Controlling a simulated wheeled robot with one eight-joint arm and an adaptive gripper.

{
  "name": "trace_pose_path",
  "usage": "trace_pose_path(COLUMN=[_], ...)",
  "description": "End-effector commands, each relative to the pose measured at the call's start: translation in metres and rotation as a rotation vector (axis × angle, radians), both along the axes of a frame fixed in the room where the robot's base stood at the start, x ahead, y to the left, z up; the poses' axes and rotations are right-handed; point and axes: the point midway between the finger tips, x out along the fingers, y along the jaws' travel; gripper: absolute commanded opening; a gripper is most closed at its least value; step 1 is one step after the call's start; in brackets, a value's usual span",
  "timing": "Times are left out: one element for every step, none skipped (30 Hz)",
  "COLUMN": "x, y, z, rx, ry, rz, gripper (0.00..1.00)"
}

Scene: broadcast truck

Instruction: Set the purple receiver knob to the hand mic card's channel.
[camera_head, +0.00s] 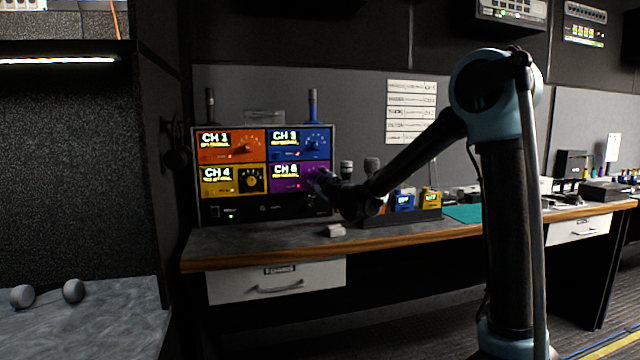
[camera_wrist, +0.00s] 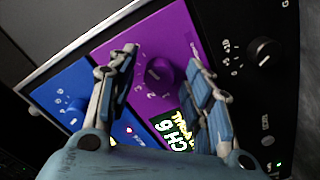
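The receiver (camera_head: 265,213) is a black rack unit with orange, blue, yellow and purple panels. Its purple panel (camera_head: 286,178) is lower right and its display reads CH 6; the same display is in the wrist view (camera_wrist: 178,135). The purple knob (camera_wrist: 160,73) sits between my gripper's fingers in the wrist view, with printed numbers around it. My gripper (camera_wrist: 163,68) is open, one finger on each side of the knob, with visible gaps. In the head view my gripper (camera_head: 322,184) hides the purple knob. Cards (camera_head: 411,110) hang on the wall; their writing is too small to read.
The desk (camera_head: 400,238) carries a small white block (camera_head: 335,230), upright microphones and a dark tray with blue and yellow packs (camera_head: 430,198). A black knob (camera_wrist: 263,51) lies right of the fingers in the wrist view, and the blue panel (camera_wrist: 65,95) lies left.

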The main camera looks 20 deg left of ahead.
Motion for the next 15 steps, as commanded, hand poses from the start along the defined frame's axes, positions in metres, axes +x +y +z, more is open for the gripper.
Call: trace_pose_path(x=[0.000, 0.000, 0.000, 0.000, 0.000, 0.000, 0.000, -0.001, -0.002, -0.003, -0.004, -0.007, -0.009, -0.012, -0.017], y=[0.000, 0.000, 0.000, 0.001, 0.001, 0.001, 0.001, 0.001, 0.000, -0.001, -0.001, -0.003, -0.004, -0.006, -0.009], z=[0.000, 0.000, 0.000, 0.000, 0.000, 0.000, 0.000, 0.000, 0.000, 0.000, 0.000, 0.001, 0.001, 0.001, 0.001], rx=[0.000, 0.000, -0.001, -0.001, -0.001, -0.001, -0.001, -0.001, -0.001, -0.001, -0.001, -0.001, -0.001, -0.001, -0.001], ry=[0.000, -0.001, -0.001, 0.000, 0.000, 0.000, 0.000, 0.000, 0.000, 0.000, 0.000, -0.001, -0.001, 0.000, 0.000], rz=[0.000, 0.001, 0.001, 0.001, 0.001, 0.001, 0.001, 0.001, 0.001, 0.001, 0.001, 0.002, 0.002, 0.001, 0.001], gripper=[0.48, 0.48, 0.48, 0.48, 0.48, 0.48, 0.48, 0.48, 0.48, 0.48, 0.48, 0.48, 0.48, 0.48, 0.48])
